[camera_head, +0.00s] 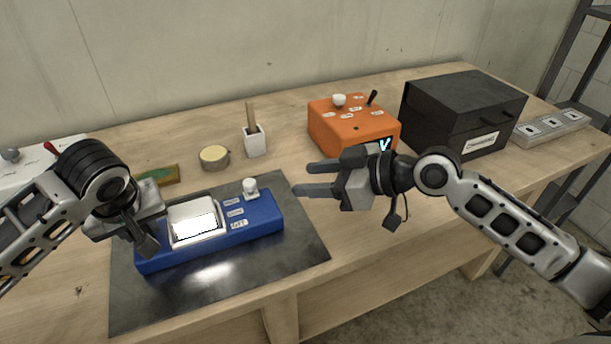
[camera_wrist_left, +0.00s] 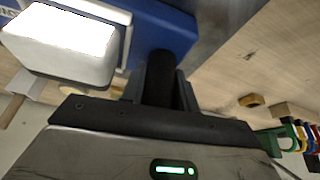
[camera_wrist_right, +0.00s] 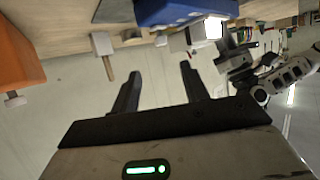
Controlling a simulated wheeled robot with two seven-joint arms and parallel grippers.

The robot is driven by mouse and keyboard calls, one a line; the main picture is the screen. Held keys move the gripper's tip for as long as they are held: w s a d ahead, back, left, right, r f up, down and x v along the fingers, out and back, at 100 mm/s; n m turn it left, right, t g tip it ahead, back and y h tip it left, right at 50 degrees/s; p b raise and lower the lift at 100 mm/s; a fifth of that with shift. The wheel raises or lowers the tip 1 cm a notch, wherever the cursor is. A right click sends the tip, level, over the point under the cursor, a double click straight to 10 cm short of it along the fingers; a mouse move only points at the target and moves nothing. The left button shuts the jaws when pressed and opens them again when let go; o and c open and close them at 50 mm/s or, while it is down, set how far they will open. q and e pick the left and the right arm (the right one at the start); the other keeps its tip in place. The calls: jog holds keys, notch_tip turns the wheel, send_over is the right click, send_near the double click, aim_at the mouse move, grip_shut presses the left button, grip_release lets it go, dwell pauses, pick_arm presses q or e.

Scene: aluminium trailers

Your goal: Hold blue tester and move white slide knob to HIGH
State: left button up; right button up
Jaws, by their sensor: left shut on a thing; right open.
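The blue tester (camera_head: 260,226) lies on a dark mat (camera_head: 300,253), with a white framed screen on its top. The white slide knob (camera_head: 250,187) stands at its right back end, near a column of small labels whose words are too small to read. My left gripper (camera_head: 143,238) is shut on the tester's left end; the left wrist view shows the blue body (camera_wrist_left: 165,32) close at the fingers. My right gripper (camera_head: 318,180) is open and empty, to the right of the knob and apart from it. In the right wrist view the tester (camera_wrist_right: 185,10) is beyond the open fingers (camera_wrist_right: 160,88).
An orange box (camera_head: 350,128) with a white knob and black lever stands behind my right gripper. A black case (camera_head: 450,115) and a grey switch panel (camera_head: 550,127) are at right. A white holder (camera_head: 255,141) and a round tin (camera_head: 214,157) stand behind the mat.

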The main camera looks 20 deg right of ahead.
dwell(0.4)
pick_arm(q)
jog(key=o, duration=1.2)
jog(key=shift+r, duration=0.1)
